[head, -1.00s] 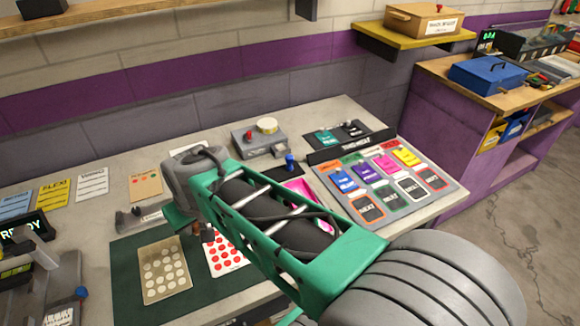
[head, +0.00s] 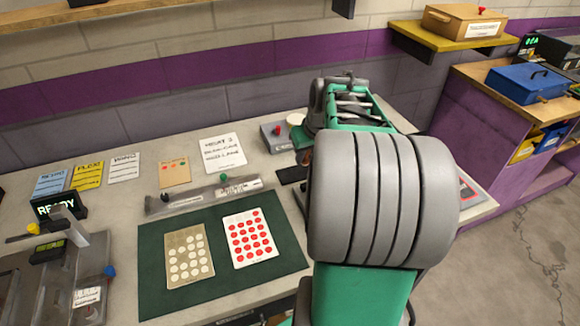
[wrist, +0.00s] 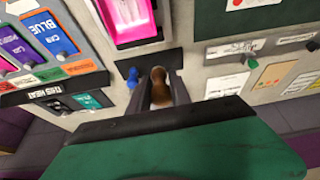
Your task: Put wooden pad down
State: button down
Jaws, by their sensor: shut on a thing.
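The wooden pad (wrist: 160,86) shows as a brown, rounded wooden piece between the fingers of my gripper (wrist: 160,95) in the wrist view. My gripper is shut on it. Only its brown top part shows, and its underside is hidden. It is above the worktop, close to the right of a blue knob (wrist: 133,78) on a dark strip. I cannot tell whether it touches the surface. In the head view my arm hides the fingers and the pad.
A pink tray (wrist: 128,18) lies just beyond the dark strip (head: 290,175). Coloured cards (wrist: 30,45) in a rack are left in the wrist view. A grey box with a red knob (head: 277,130) stands at the back. The green mat (head: 190,302) holds a dotted beige card (head: 188,255) and a red-dotted card (head: 250,238).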

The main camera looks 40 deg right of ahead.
send_near(289, 172)
jog(key=shift+w+d+f+p, duration=0.25)
jog(key=shift+w+f+p, duration=0.2)
jog(key=shift+w+f, duration=0.3)
jog(key=p+x, duration=0.1)
jog(key=x, duration=0.2)
jog(key=shift+s+a+f, duration=0.15)
jog(key=shift+a+f, duration=0.05)
jog(key=shift+f, duration=0.5)
jog(key=c, duration=1.2)
grip_release()
